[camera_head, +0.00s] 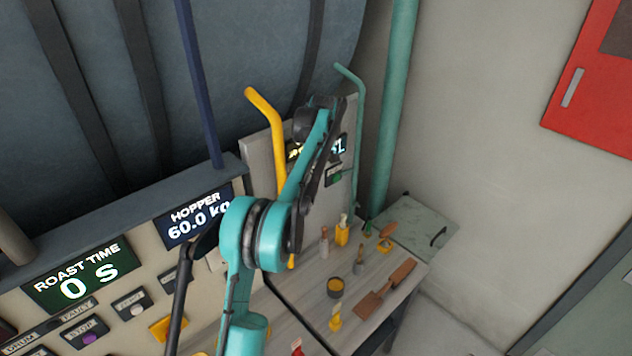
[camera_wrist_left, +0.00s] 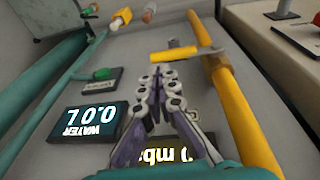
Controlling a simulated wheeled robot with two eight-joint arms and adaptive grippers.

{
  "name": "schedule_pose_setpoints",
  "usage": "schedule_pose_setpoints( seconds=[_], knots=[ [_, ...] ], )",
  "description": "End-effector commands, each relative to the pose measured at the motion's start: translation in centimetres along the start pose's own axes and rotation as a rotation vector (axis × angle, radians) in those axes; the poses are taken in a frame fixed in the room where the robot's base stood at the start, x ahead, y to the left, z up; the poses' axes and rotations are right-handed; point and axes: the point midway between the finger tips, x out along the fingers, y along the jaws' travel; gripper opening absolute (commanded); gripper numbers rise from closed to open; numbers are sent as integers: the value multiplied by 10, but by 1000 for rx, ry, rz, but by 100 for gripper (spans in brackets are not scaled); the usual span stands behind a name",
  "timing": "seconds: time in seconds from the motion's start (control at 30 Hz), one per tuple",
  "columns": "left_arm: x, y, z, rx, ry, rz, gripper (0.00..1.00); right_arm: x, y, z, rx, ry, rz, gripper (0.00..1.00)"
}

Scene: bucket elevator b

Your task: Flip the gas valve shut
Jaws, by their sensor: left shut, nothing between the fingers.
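The gas valve's yellow handle (camera_wrist_left: 183,54) shows in the left wrist view, lying crosswise to the yellow pipe (camera_wrist_left: 238,105), which it meets at its right end. My left gripper (camera_wrist_left: 157,72) is shut and empty. Its fingertips appear just below the handle's left part in the picture and left of the pipe. I cannot tell whether they touch the handle. In the head view the yellow pipe (camera_head: 265,108) runs down the grey panel, and my teal arm covers the valve handle and the gripper.
A water display (camera_wrist_left: 95,120) and a green knob (camera_wrist_left: 103,74) sit left of the gripper on the panel. A teal pipe (camera_head: 357,95) runs along the panel's right edge. A table (camera_head: 342,325) with a scoop, a brush and small bottles stands below.

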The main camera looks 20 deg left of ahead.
Motion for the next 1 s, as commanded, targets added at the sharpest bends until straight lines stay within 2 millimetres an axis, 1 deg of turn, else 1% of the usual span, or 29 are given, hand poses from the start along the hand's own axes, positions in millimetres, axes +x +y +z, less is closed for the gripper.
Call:
schedule_pose_setpoints(
  seconds=[0.03, 0.1, 0.2, 0.3, 0.4, 0.53, 1.0],
  knots=[
    [-11, 0, -1, -1, 0, -1, 0, 2, 0, 2, 0, 0, 0, 40],
    [-25, 1, -1, -1, 1, -1, 0, 3, 0, 2, 0, 0, 0, 40],
    [-44, 3, -1, -1, 1, -1, 0, 3, 0, 2, 0, 0, 0, 40],
    [-56, 4, -1, -1, 1, -1, 0, 2, 0, 2, 0, 0, 0, 40],
    [-64, 5, -1, -1, 1, -1, 0, 2, 0, 2, 0, 0, 0, 40],
    [-67, 5, -1, -1, 1, -1, 0, 2, 0, 2, 0, 0, 0, 40],
    [-66, 4, 1, 3, 1, 1, 0, 4, 0, 3, 0, 0, 0, 40]
  ],
)
